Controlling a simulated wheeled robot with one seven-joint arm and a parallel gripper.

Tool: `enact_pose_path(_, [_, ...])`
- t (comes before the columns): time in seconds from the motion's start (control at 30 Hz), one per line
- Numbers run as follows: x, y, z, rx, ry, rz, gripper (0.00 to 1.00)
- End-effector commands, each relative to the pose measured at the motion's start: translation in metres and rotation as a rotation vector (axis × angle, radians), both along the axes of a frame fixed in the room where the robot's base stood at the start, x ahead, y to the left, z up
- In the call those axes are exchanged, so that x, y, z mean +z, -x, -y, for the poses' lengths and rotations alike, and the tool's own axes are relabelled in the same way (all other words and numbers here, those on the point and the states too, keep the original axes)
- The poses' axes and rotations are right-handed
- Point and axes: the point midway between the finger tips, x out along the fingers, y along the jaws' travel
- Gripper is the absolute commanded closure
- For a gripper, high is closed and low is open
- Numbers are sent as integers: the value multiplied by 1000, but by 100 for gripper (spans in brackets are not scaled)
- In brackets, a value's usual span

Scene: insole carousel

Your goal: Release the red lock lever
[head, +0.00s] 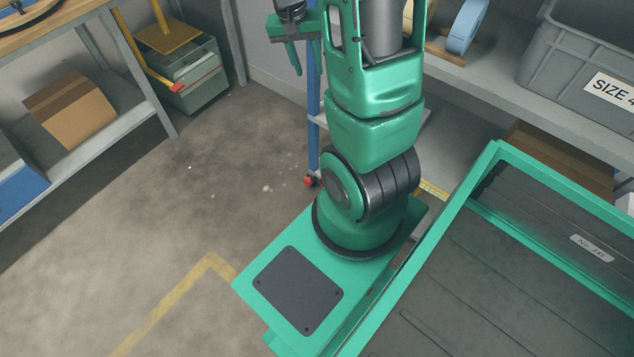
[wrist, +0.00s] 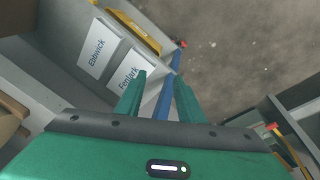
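No lever that I can surely name the red lock lever shows. A small red part (head: 311,181) sits at the foot of a blue post (head: 314,120) in the head view; a red spot (wrist: 183,43) shows by the blue post (wrist: 166,97) in the wrist view. A red tip (head: 177,87) ends a yellow bar at the grey box; a similar red tip (wrist: 271,126) is at right in the wrist view. My gripper (wrist: 158,76) is open, with the blue post seen between its fingers and nothing held. It also shows in the head view (head: 293,60), apart from the red parts.
A grey bin (head: 590,75) labelled SIZE and a blue reel (head: 467,25) stand on the right shelf. A cardboard box (head: 72,108) is on the left rack. Signs reading Elswick (wrist: 98,48) and Fenlark (wrist: 130,75) show near my fingers. Floor at left is clear.

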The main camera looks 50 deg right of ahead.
Motion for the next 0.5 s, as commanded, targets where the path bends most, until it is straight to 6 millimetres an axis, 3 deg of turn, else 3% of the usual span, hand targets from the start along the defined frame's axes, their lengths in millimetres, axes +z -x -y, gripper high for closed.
enact_pose_path(0.2, [-71, -45, 31, -86, 63, 11, 65])
enact_pose_path(0.5, [-184, -87, 60, -191, 129, 54, 65])
